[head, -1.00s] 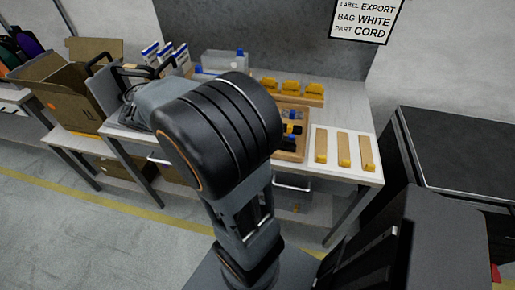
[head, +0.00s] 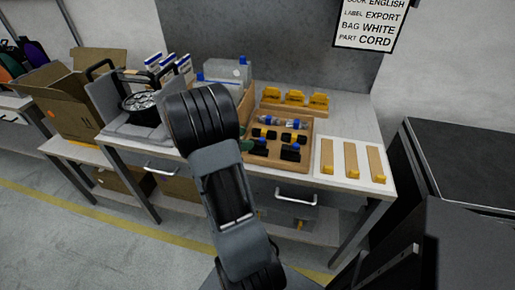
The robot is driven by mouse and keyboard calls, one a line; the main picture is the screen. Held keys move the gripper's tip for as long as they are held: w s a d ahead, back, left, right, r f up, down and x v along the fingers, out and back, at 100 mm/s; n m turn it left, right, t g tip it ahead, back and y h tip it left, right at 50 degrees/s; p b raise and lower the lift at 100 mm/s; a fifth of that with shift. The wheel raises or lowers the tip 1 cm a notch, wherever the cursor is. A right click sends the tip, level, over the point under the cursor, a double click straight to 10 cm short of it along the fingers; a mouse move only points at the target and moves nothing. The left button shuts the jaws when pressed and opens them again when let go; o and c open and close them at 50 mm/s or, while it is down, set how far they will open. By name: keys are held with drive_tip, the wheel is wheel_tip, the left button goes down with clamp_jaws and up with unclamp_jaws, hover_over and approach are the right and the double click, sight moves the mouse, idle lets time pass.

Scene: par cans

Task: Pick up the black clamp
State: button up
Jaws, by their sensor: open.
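A wooden tray (head: 270,158) lies on the workbench, right of my arm. Several small parts lie in it: clear pieces with blue ends at the back, then black pieces with yellow, then dark pieces at the front. A black piece with a blue top (head: 290,152) sits at the tray's front right and looks like a black clamp, but it is too small to be sure. My arm rises in front of the bench and covers the area left of the tray. My gripper does not show.
A black par can (head: 140,101) sits in a grey holder on the left. Yellow blocks (head: 294,97) stand behind the tray. A white board (head: 339,174) with yellow-tipped strips lies at the right. A cardboard box (head: 62,108) stands far left. A dark cabinet (head: 465,165) stands right.

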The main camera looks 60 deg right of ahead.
sight(257, 143)
drive_tip(key=shift+x, duration=2.75)
drive_tip(key=shift+s+r, duration=0.1)
drive_tip(key=shift+s, duration=0.05)
drive_tip(key=shift+a, duration=0.1)
drive_tip(key=c, duration=1.2)
